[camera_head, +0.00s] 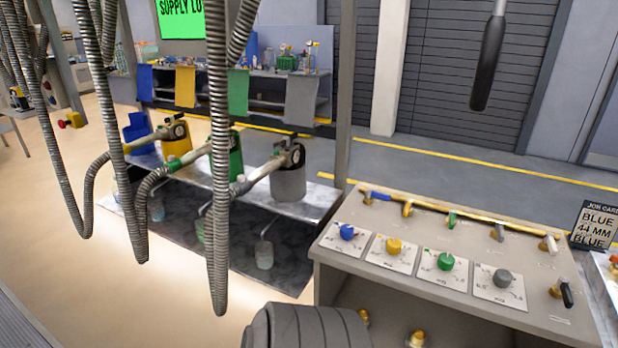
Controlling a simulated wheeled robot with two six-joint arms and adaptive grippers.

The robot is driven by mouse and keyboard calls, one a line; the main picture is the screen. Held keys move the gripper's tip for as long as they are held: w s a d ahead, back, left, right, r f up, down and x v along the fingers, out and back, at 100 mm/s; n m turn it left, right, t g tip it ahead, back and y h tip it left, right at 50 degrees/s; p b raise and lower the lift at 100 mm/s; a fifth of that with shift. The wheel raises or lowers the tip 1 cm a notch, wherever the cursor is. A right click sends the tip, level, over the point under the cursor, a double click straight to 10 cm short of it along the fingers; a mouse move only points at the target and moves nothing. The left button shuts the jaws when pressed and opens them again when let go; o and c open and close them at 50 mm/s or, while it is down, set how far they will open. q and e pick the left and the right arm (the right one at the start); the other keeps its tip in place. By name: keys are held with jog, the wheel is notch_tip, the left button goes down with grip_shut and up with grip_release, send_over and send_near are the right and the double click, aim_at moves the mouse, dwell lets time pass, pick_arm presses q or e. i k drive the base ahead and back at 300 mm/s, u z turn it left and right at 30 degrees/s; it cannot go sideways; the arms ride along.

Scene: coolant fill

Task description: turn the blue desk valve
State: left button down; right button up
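The grey desk (470,218) stands at the lower right. A blue lever (376,195) sits at the left end of the brass pipe along the desk's back edge and lies roughly along the pipe. A blue round knob (347,231) sits on the leftmost white dial plate at the desk's front left. I cannot tell which of these blue parts is the valve named. Neither of my grippers shows in the head view, and nothing touches the blue lever or the knob.
Beside the blue knob are yellow (394,245), green (446,261) and grey (502,278) knobs. A black-handled tap (565,293) is at the right. A job card (594,226) reads blue, 44 mm. Ribbed hoses (217,170) hang at left; a black handle (488,62) hangs above.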

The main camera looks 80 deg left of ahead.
aim_at(369, 192)
jog(key=u, duration=2.6)
